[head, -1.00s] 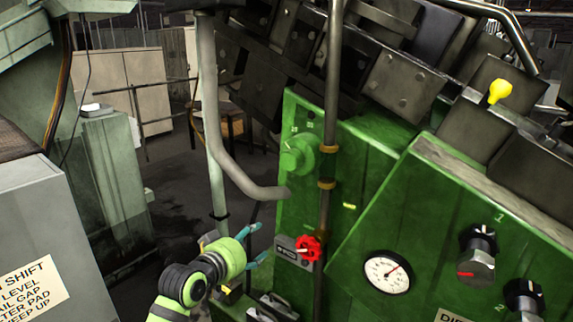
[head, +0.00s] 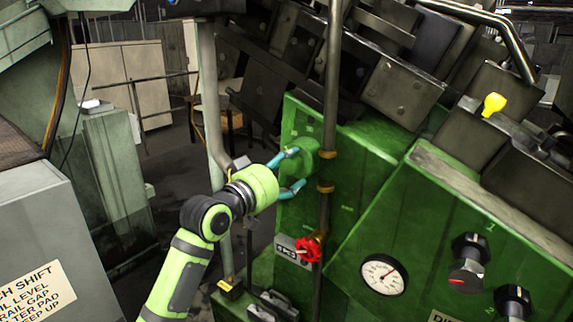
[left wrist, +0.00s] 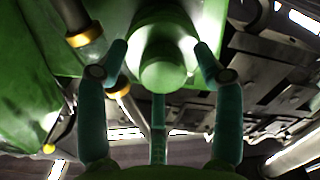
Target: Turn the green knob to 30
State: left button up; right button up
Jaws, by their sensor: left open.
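The green knob (head: 309,154) sits on the green machine panel at the centre of the head view, partly hidden by my left gripper. In the left wrist view the knob (left wrist: 163,62) is a round green boss straight ahead. My left gripper (head: 296,168) is open, its teal fingers pointing at the knob. In the left wrist view its fingertips (left wrist: 160,62) stand on either side of the knob's front end, with visible gaps. A third teal finger shows below the knob. The knob's scale marks are not readable. My right gripper is not in view.
A vertical pipe (head: 331,100) with brass collars runs just right of the knob. A red valve wheel (head: 308,249) is below it. A gauge (head: 384,274) and black selector knobs (head: 469,259) are on the sloped green panel. A grey pipe (head: 210,100) stands left.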

pick_arm(q)
jog(key=shift+f, duration=0.1)
jog(key=c, duration=1.1)
